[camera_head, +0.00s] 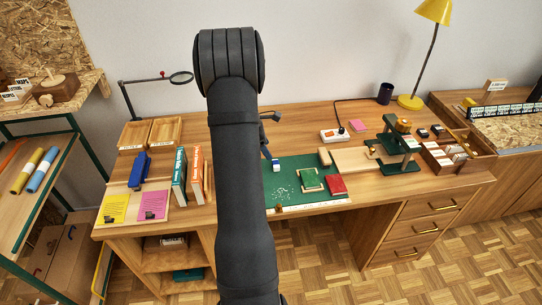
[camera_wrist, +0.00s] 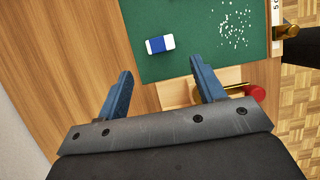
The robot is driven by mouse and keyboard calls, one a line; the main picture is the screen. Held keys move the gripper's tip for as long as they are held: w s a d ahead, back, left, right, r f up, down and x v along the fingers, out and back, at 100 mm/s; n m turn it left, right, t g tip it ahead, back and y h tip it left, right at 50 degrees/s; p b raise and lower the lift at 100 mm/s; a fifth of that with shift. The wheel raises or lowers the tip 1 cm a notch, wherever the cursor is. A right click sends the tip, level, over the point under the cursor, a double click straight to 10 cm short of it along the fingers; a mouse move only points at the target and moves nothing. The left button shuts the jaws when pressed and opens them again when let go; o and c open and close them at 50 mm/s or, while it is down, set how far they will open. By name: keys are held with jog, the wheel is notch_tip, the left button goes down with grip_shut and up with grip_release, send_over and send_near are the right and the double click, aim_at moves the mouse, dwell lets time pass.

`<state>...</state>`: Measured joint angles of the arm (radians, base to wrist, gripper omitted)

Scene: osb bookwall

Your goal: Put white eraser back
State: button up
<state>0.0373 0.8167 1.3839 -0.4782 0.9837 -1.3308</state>
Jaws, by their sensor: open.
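A small white eraser with a blue band (camera_head: 276,167) lies on the green cutting mat (camera_head: 293,172), near its back left part. In the wrist view the eraser (camera_wrist: 160,44) lies flat on the mat, beyond my fingertips and apart from them. My gripper (camera_wrist: 161,68) is open and empty, its two blue fingers spread wide above the desk at the mat's edge. In the head view my own arm hides most of the gripper. White crumbs (camera_wrist: 235,25) lie on the mat beside the eraser.
A wooden tray (camera_wrist: 222,76) and a red rounded thing (camera_wrist: 254,91) sit below the gripper, partly hidden by it. Upright books (camera_head: 196,175) stand left of my arm.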

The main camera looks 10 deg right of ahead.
aim_at(276, 163)
jog(key=shift+v, duration=1.75)
jog(key=x, duration=1.2)
jog(key=shift+f, duration=0.35)
notch_tip(276, 163, up, 3)
jog(key=shift+r, duration=0.7)
